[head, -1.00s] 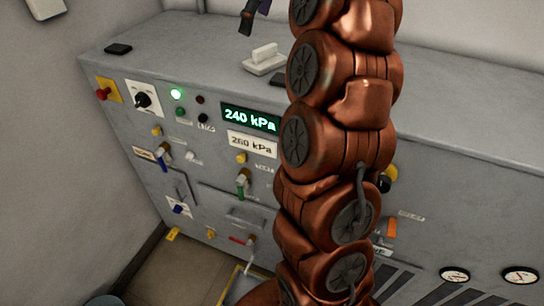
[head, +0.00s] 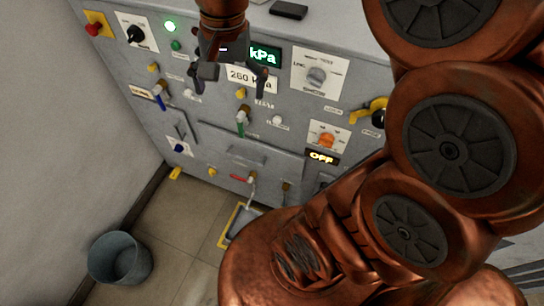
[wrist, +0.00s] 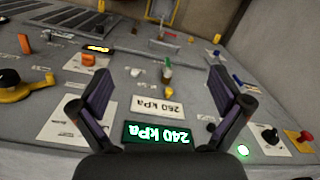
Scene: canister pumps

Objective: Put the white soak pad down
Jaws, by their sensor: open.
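My gripper (head: 234,76) is open and empty. In the head view it hangs in front of the upper panel, partly covering the pressure display (head: 264,56). In the wrist view its two fingers (wrist: 158,88) stand wide apart, with the panel between and beyond them and nothing held. I cannot make out the white soak pad in either current view. A white block with a raised grip lay on the cabinet top in the earlier head view; that spot is now at or beyond the top edge of the picture.
The grey cabinet carries knobs, a yellow-handled valve (head: 369,111) and an orange knob (head: 326,140). A drip tray (head: 238,229) with a yellow border lies on the floor at its foot. A grey bucket (head: 120,258) stands left. The floor between is clear. My arm fills the right.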

